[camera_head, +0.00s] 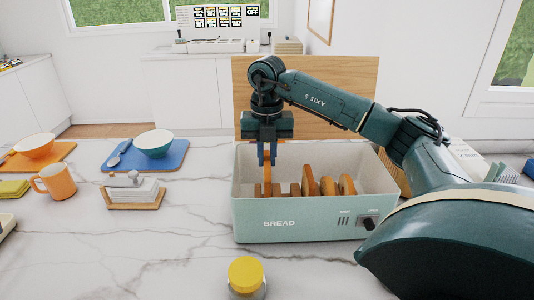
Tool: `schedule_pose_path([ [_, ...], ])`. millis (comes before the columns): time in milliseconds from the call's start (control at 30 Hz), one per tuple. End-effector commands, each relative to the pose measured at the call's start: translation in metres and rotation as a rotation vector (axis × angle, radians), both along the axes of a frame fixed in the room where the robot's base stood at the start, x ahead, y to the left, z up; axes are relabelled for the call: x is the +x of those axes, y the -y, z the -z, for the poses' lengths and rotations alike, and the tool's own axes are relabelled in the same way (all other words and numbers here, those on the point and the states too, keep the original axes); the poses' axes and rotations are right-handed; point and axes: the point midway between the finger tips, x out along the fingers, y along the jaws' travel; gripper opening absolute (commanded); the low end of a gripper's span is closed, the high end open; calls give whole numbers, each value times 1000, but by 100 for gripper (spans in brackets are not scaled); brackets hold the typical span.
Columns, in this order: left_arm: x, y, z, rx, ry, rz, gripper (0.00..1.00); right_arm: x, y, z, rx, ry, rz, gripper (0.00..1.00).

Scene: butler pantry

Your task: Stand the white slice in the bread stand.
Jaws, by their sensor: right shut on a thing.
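My right gripper (267,158) points down over the left part of the open bread bin (300,222). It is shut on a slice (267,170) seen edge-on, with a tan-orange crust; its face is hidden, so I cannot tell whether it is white. The slice's lower end is inside the bin, near the wooden uprights of the bread stand (276,189). Whether it touches the stand I cannot tell. Several brown slices (327,185) stand on edge in the stand, to the right. My left gripper is not in view.
The bin's wooden lid (305,85) stands open behind. A yellow-topped jar (246,274) is in front. To the left are a white-slotted rack on a wooden base (133,193), an orange mug (55,181) and a blue tray (145,155) with a bowl. The marble counter between is clear.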

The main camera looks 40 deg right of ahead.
Motion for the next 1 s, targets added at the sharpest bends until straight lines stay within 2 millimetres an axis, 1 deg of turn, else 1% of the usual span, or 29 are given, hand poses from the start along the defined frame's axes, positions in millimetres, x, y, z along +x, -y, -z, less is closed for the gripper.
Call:
schedule_pose_path([
  [33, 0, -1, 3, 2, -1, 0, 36, 0, 0, 4, -1, -1, 0, 3],
  [200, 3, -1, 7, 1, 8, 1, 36, 0, 0, 13, 0, -1, 0, 3],
  [400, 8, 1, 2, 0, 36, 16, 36, 0, 0, 26, 1, -1, 0, 3],
  [600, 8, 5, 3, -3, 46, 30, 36, 0, 0, 36, 1, -1, 0, 3],
  [800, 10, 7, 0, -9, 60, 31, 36, 0, 0, 42, 0, 0, 0, 3],
  [1000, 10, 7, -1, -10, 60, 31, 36, 0, 0, 42, 0, 0, 0, 3],
])
